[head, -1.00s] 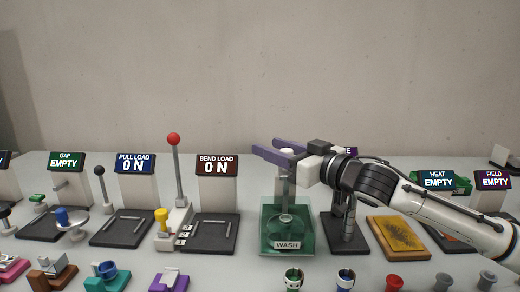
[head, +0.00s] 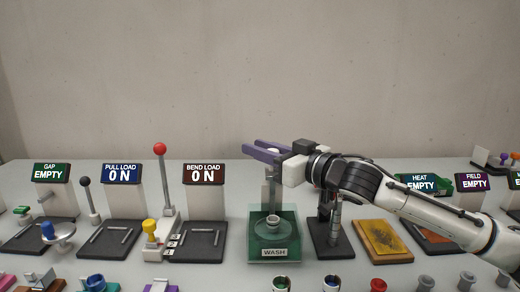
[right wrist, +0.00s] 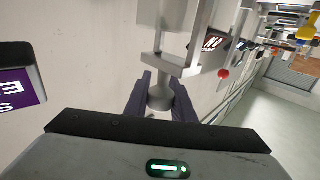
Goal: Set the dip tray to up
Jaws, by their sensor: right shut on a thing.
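The wash station is a green see-through tank (head: 290,240) with a WASH label, in the lower middle of the head view. The dip tray's grey upright rod (head: 271,190) rises out of it. A small round grey part (head: 272,222) at the rod's lower end sits inside the tank, seen through the green wall. My right gripper (head: 252,147) has purple fingers and is shut on the pale knob at the rod's top. In the right wrist view, the grey knob (right wrist: 160,96) sits between the two fingers. My left gripper is in neither view.
A black-based stand (head: 331,240) is close right of the tank, under my right arm. A yellow pad (head: 383,238) lies farther right. The bend load plate (head: 200,243) and red-topped lever (head: 160,150) are to the left. Small cups line the front.

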